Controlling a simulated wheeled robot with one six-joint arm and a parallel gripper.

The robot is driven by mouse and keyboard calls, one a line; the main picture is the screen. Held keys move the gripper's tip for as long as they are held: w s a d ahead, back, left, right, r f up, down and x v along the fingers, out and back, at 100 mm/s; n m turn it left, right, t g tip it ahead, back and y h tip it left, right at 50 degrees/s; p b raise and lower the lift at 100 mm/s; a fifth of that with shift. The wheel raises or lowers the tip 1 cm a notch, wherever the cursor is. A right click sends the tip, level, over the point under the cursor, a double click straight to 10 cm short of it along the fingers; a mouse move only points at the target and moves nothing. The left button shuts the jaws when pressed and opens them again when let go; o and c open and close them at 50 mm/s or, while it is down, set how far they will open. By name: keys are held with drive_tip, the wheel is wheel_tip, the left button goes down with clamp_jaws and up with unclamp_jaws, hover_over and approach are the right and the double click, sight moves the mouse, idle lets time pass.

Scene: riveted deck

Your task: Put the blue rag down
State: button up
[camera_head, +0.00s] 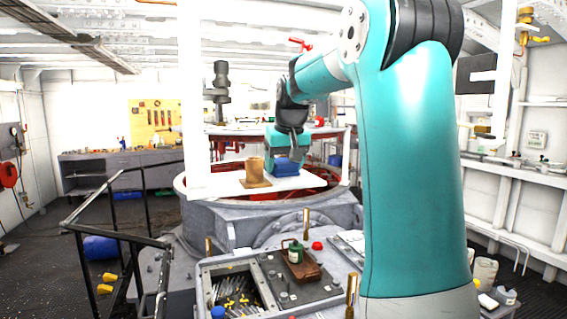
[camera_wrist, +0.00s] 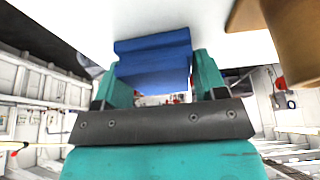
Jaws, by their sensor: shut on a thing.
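The blue rag (camera_head: 287,168) is a folded block at the white shelf board (camera_head: 225,187), right of a brown cup. In the wrist view the blue rag (camera_wrist: 153,45) sits between the two teal fingers of my gripper (camera_wrist: 156,75), with the white board (camera_wrist: 215,15) beyond it. My gripper (camera_head: 286,157) is shut on the rag. The rag is at or just over the board; I cannot tell whether it rests its weight there. My gripper hides part of the rag in the head view.
The brown cup (camera_head: 254,168) stands on a small brown base (camera_head: 255,184) close left of the rag. Below is a tray of small parts (camera_head: 235,290). The board's front strip is bare.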

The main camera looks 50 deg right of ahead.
drive_tip(key=o, duration=1)
drive_tip(key=shift+r, duration=0.1)
drive_tip(key=v, duration=1.2)
drive_tip(key=shift+b, duration=0.35)
drive_tip(key=shift+w+a, duration=0.1)
